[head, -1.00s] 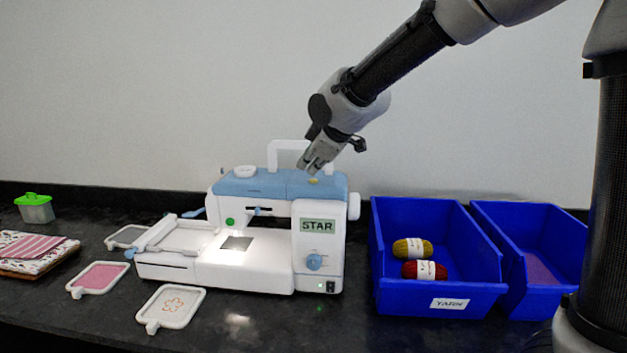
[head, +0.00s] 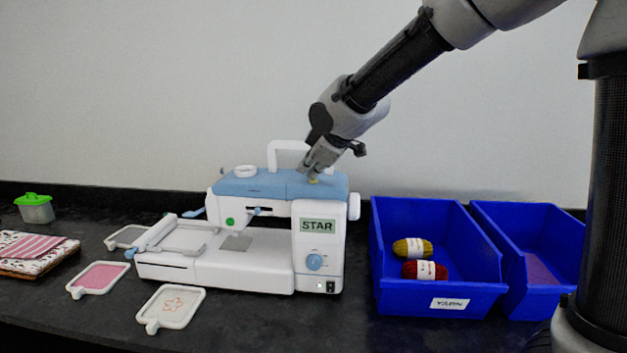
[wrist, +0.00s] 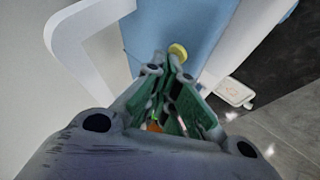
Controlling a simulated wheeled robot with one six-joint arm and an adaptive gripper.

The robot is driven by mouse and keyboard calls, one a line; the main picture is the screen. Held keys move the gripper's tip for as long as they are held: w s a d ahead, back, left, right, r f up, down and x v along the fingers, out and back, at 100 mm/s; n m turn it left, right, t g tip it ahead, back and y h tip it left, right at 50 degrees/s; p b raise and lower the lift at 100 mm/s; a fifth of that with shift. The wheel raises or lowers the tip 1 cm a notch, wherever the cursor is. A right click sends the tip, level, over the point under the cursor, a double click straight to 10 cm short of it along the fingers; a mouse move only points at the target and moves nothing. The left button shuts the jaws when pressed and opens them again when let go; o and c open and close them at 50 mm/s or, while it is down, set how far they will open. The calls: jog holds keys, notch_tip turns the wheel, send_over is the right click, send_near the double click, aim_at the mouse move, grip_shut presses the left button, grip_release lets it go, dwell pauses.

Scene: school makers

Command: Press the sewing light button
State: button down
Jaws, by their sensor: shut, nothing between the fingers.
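The white and blue sewing machine (head: 250,262) stands on the dark counter, its screen (head: 317,226) reading STAR. A small yellow button (head: 314,181) sits on its blue top; it also shows in the wrist view (wrist: 178,50). My gripper (head: 309,174) is shut and empty, pointing down at the blue top right by the button. In the wrist view the fingertips (wrist: 168,66) are just short of the button; I cannot tell whether they touch it. The work area under the machine's head is unlit.
The machine's white carry handle (head: 288,147) rises close to my gripper. Blue bins stand to the right, one (head: 395,290) holding yellow and red yarn. Embroidery hoops (head: 170,318) lie in front and to the left. A green-lidded box (head: 34,210) stands far left.

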aim_at(310, 181)
jog(key=shift+r, duration=0.55)
jog(key=shift+r, duration=0.1)
jog(key=shift+r, duration=2.9)
